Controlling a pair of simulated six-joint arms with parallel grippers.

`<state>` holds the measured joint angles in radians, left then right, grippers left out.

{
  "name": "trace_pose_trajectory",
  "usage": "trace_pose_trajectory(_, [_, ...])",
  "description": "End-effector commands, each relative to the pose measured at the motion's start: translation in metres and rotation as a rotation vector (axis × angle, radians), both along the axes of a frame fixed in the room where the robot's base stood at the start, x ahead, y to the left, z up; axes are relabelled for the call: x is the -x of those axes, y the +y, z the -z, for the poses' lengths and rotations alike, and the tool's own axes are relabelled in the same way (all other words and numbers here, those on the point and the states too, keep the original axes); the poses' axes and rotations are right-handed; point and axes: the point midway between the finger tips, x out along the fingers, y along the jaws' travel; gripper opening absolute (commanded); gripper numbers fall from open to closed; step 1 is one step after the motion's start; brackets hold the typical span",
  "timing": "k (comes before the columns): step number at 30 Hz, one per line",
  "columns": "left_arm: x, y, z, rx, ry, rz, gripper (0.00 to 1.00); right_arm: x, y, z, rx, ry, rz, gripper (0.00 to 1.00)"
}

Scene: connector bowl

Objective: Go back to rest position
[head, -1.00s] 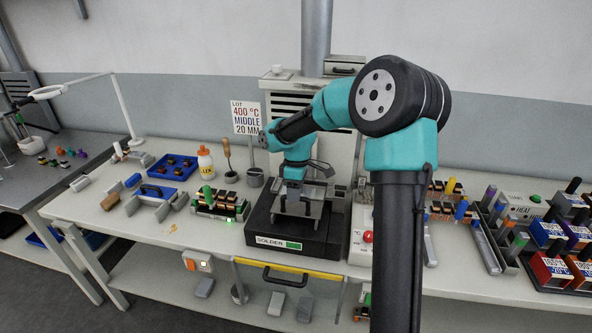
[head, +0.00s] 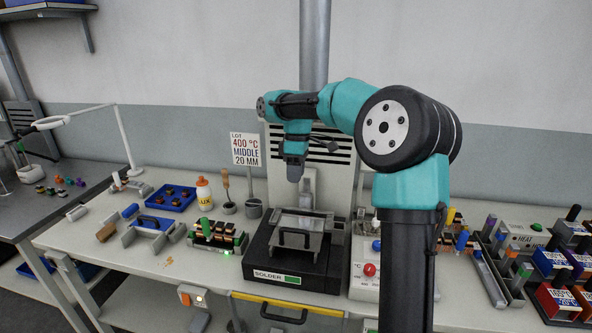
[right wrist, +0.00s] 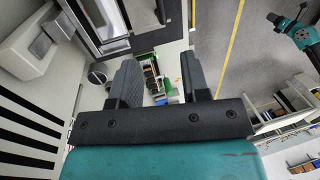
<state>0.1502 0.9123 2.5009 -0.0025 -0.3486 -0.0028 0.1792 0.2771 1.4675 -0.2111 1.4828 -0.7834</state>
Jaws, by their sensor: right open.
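My right gripper (head: 294,173) is open and empty, pointing down above the black solder station (head: 262,262). Its two dark fingers stand apart in the right wrist view (right wrist: 157,84), with nothing between them. My right arm crosses the right-centre of the head view and hides part of the bench. My left gripper is not in the head view. A small teal and black arm part (right wrist: 298,34) shows at the upper right of the wrist view, too small to read.
A control box with a red button (head: 369,270) and several labelled boxes (head: 556,298) are at right. Air above the station is free.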

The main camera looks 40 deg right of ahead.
Motion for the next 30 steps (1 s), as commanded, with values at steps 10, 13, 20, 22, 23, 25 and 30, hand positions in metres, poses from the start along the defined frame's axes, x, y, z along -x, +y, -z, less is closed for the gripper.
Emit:
trace_pose_trajectory(10, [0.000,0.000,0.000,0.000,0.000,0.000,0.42,-0.001,-0.001,-0.008,0.000,0.000,0.000,0.42])
trace_pose_trajectory(13, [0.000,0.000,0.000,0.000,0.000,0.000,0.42,-0.001,-0.001,-0.008,0.000,0.000,0.000,0.42])
trace_pose_trajectory(20, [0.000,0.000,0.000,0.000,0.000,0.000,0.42,-0.001,-0.001,-0.007,0.001,0.001,0.000,0.42])
trace_pose_trajectory(22, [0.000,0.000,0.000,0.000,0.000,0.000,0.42,0.000,-0.001,-0.005,0.000,0.001,0.000,0.42])
trace_pose_trajectory(23, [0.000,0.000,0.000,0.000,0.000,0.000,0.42,0.000,-0.001,-0.003,0.000,0.001,0.000,0.42])
trace_pose_trajectory(25, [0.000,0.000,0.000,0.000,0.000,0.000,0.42,0.001,0.000,0.002,0.000,0.004,-0.001,0.42])
trace_pose_trajectory(30, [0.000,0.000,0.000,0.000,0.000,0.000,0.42,0.003,0.003,0.021,0.000,0.003,0.001,0.42])
